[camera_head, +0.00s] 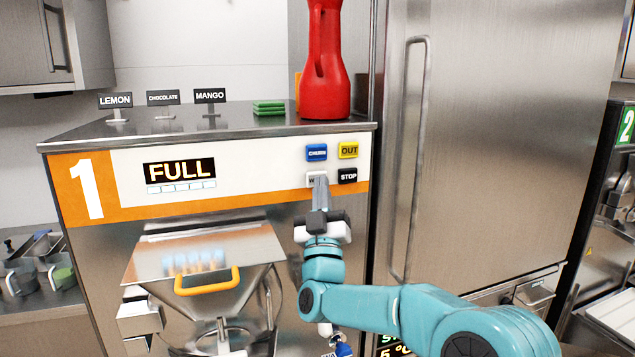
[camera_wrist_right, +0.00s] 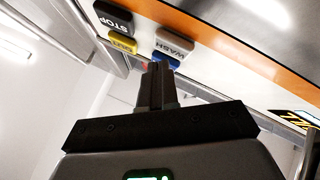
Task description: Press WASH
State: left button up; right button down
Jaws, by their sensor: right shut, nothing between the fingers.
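The white WASH button (camera_head: 311,180) is on the front panel of freezer 1 (camera_head: 240,177), below the blue CHURN button (camera_head: 317,152) and left of the black STOP button (camera_head: 347,175). My right gripper (camera_head: 321,180) is shut and empty, its fingertips in front of the WASH button and hiding part of it. In the right wrist view the WASH button (camera_wrist_right: 175,43) shows just beyond the fingertips (camera_wrist_right: 157,66). I cannot tell whether they touch it. The display (camera_head: 180,170) reads FULL. My left gripper is not in view.
The yellow OUT button (camera_head: 348,150) is close by, above STOP. A red bottle (camera_head: 325,75), a green stack (camera_head: 268,107) and flavour signs (camera_head: 163,98) stand on the freezer top. A tall steel door (camera_head: 490,130) is at the right.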

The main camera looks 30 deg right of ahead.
jog(key=shift+w, duration=0.3)
jog(key=shift+w+d, duration=0.15)
jog(key=shift+w, duration=0.3)
dwell(0.8)
jog(key=s+b, duration=0.1)
jog(key=b, duration=0.1)
jog(key=shift+s+a+b, duration=0.2)
jog(key=shift+s+b, duration=0.1)
jog(key=shift+s, duration=0.1)
jog(key=shift+f, duration=0.1)
